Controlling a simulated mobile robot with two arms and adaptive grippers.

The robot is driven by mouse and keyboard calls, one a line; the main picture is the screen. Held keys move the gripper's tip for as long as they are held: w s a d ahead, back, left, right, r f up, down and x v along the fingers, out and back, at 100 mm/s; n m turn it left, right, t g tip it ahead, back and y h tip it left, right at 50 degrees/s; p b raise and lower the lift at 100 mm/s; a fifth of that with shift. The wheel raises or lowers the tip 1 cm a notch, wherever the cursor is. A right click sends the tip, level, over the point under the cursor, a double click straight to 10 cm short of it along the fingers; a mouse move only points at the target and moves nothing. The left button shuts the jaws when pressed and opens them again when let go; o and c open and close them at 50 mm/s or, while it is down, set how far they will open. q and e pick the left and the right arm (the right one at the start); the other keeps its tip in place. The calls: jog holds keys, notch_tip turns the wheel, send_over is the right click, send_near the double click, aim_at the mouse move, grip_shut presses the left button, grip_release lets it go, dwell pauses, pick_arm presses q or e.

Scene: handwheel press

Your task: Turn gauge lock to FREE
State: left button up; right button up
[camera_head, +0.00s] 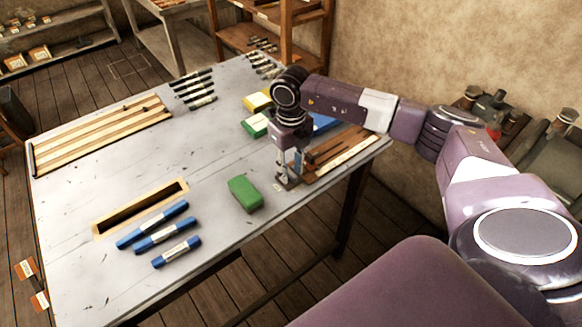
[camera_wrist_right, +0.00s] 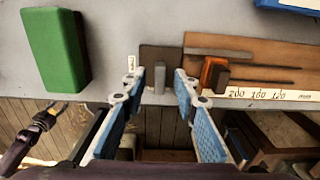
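The gauge is a brown wooden board (camera_head: 338,150) with dark slots and a white number strip at the table's near right edge. In the right wrist view the board (camera_wrist_right: 270,58) carries an orange slider (camera_wrist_right: 213,73). Left of it, a dark plate (camera_wrist_right: 150,54) bears a small upright grey lever (camera_wrist_right: 160,77), apparently the gauge lock. A small white label (camera_wrist_right: 131,64) stands beside the plate; its lettering is unreadable. My right gripper (camera_head: 289,180) points down there. Its blue-padded fingers (camera_wrist_right: 160,84) are apart, with the lever between their tips and visible gaps on both sides. My left gripper is not in view.
A green block (camera_head: 245,194) lies left of my right gripper. Several blue markers (camera_head: 162,232) lie by a slotted wooden frame (camera_head: 104,226). The table's middle (camera_head: 170,150) is clear.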

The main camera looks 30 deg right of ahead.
grip_shut()
jog(key=shift+m, duration=0.3)
jog(key=m+b, duration=0.1)
jog(key=m, duration=0.1)
jog(key=shift+a+m, duration=0.15)
jog(key=shift+m, duration=0.25)
jog(key=m+b, duration=0.1)
jog(key=m, duration=0.3)
jog(key=shift+w+a, duration=0.15)
jog(key=m+b, duration=0.1)
jog(key=m, duration=0.5)
jog(key=shift+w+a, duration=0.1)
jog(key=shift+w+m, duration=0.2)
jog(key=shift+m, duration=2)
jog(key=shift+r, duration=0.1)
